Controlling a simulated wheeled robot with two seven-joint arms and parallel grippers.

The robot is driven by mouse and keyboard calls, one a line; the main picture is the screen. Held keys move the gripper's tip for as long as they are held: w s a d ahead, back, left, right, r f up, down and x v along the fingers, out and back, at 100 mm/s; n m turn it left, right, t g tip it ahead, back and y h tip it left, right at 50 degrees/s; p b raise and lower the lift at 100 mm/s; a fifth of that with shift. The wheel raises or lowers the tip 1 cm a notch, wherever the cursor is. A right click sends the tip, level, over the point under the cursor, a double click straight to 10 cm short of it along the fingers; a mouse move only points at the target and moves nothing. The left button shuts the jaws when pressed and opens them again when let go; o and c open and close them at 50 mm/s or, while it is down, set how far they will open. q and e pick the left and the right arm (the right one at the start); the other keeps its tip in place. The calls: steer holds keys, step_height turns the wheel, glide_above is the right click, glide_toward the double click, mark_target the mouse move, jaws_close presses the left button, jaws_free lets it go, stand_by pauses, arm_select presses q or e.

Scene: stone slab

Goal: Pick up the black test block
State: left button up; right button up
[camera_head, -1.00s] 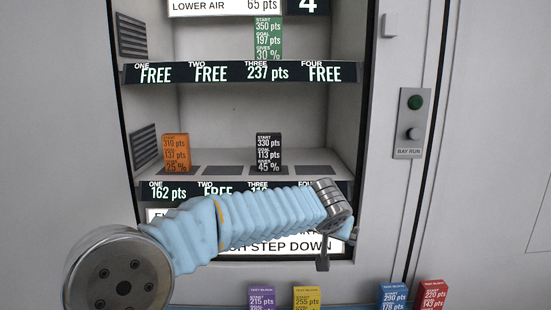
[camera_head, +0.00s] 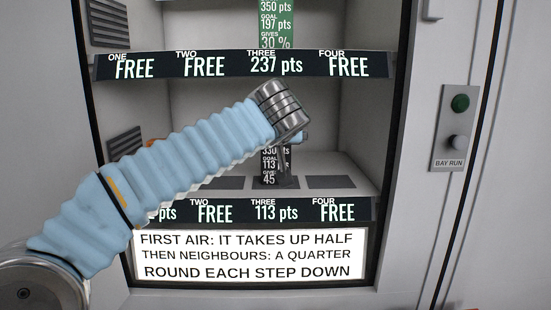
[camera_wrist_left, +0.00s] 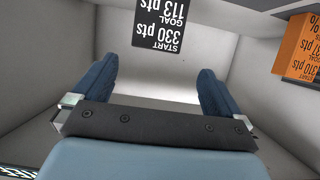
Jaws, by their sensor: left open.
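The black test block (camera_head: 269,164) stands upright on the lower shelf at place three, with its top and edges partly hidden by my left gripper in the head view. In the left wrist view the black block (camera_wrist_left: 163,24) shows upside down at the top centre, beyond the fingertips. My left gripper (camera_head: 283,168) is in front of the block and slightly to its right in the head view. In the left wrist view its blue fingers (camera_wrist_left: 157,72) are spread apart with nothing between them. My right gripper is in neither view.
The orange block (camera_wrist_left: 302,48) stands on the same shelf and shows at the right of the wrist view; my arm mostly hides it in the head view. A green block (camera_head: 276,28) stands on the upper shelf (camera_head: 240,66). A button panel (camera_head: 455,128) is right of the bay.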

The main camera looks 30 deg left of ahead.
arm_select(q)
glide_above(276, 161)
steer(key=s, duration=0.1)
step_height(276, 161, down, 3)
steer(key=p+x, duration=0.2)
steer(key=x, duration=0.2)
steer(key=shift+w+d+f, duration=0.1)
steer(key=shift+w+d, duration=0.05)
steer(key=shift+d, duration=0.05)
steer(key=shift+w+a+f, duration=0.15)
steer(key=shift+w+f, duration=0.05)
steer(key=shift+w, duration=0.05)
steer(key=shift+c, duration=0.5)
steer(key=c, duration=0.9)
steer(key=shift+c, duration=1.2)
steer(key=shift+r, duration=0.1)
